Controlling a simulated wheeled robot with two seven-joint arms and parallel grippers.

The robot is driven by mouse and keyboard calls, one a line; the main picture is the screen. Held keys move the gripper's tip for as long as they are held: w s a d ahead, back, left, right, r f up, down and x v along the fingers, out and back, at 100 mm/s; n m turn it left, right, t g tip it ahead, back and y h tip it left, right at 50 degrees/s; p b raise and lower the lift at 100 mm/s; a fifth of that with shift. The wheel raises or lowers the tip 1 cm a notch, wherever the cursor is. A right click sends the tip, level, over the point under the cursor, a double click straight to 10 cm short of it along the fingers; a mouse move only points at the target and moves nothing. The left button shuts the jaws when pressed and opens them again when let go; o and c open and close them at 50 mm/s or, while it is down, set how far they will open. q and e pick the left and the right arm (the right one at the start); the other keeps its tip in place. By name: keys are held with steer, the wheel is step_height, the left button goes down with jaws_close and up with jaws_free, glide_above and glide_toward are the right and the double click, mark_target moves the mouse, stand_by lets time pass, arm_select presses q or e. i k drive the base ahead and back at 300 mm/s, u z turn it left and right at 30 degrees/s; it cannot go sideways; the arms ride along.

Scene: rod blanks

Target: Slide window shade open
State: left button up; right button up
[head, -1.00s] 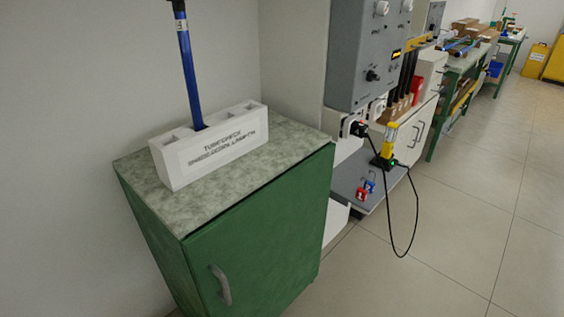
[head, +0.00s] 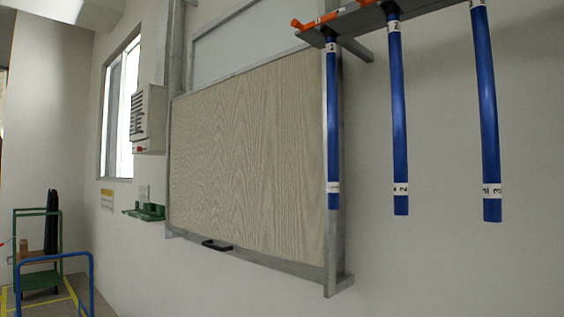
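The window shade (head: 245,160) is a pale wood-grain panel in a grey metal frame on the wall, in the middle of the head view. It covers the lower part of the frame. A whitish pane (head: 250,45) shows above it. A small black handle (head: 217,245) sits at the shade's lower edge, left of its middle. Neither of my grippers is in view.
Several blue tubes hang from a dark rack (head: 345,20) at the right; the tube marked 1 (head: 332,120) overlaps the frame's right side. A white wall box (head: 148,118), a green shelf (head: 148,211) and a blue rail (head: 60,257) stand left. The wall below is clear.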

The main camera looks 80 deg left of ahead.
mark_target(248, 173)
steer(key=u, duration=3.3)
steer(key=i, duration=1.15)
steer(key=u, duration=0.35)
